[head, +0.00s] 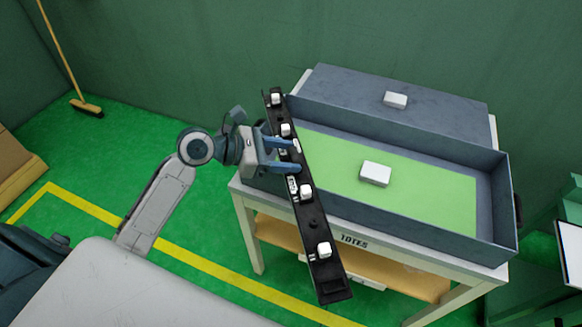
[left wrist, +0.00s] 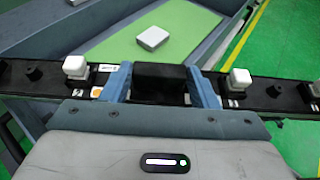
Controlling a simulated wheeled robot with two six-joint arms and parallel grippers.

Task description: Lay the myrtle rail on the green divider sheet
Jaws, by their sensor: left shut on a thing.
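The rail (head: 312,225) is a long black bar with several white clips along it. My left gripper (head: 296,156) is shut on its middle and holds it at the left end of the grey tote, slanting across the tote's near left corner in the head view. In the left wrist view the rail (left wrist: 285,92) runs crosswise between the blue fingers (left wrist: 155,84). The green divider sheet (head: 425,190) lies flat inside the tote, and it also shows beyond the rail in the left wrist view (left wrist: 195,22). My right gripper is not in view.
A white block (head: 376,173) lies on the sheet. The grey tote (head: 400,233) has raised walls and stands on a white table (head: 245,205). A grey panel with another white block (head: 395,100) is behind it. A broom (head: 85,106) leans at the left wall.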

